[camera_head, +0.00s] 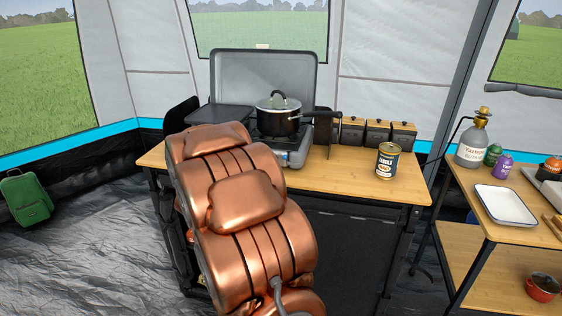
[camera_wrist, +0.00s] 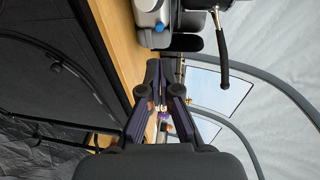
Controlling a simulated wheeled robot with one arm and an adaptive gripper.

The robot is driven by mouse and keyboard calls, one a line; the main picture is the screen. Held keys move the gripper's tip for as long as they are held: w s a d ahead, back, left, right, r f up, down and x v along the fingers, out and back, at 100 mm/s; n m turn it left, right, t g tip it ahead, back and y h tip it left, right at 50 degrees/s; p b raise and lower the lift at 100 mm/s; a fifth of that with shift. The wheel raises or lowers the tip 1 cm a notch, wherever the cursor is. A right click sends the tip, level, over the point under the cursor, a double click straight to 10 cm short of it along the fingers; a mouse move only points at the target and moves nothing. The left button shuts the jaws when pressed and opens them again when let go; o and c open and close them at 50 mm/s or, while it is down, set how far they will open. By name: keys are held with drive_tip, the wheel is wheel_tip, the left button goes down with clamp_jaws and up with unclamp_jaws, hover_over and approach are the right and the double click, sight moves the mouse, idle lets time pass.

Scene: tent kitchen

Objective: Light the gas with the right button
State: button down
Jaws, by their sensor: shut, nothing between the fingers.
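The grey camping stove (camera_head: 296,158) stands on the wooden table with its lid raised behind. A dark pot (camera_head: 278,121) with a glass lid sits on it. My copper arm covers most of the stove front in the head view. In the wrist view, a stove corner (camera_wrist: 147,8) shows at the top, with a blue knob (camera_wrist: 161,27) on it. My gripper (camera_wrist: 166,73) is shut and empty. Its fingertips lie below the knob in that view, apart from it. The gripper is hidden behind my arm in the head view. The other knob is not visible.
The pot handle (camera_wrist: 222,45) sticks out near the gripper. Several dark boxes (camera_head: 378,133) with wooden tops line the table's back right. A can (camera_head: 387,161) stands on the right of the wooden table (camera_head: 340,172). A side shelf (camera_head: 480,222) holds bottles and a white tray (camera_head: 505,204).

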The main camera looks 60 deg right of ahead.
sight(284, 158)
drive_tip(key=p+x, duration=0.2)
drive_tip(key=x, duration=1)
drive_tip(key=shift+w, duration=0.15)
drive_tip(key=shift+f, duration=0.1)
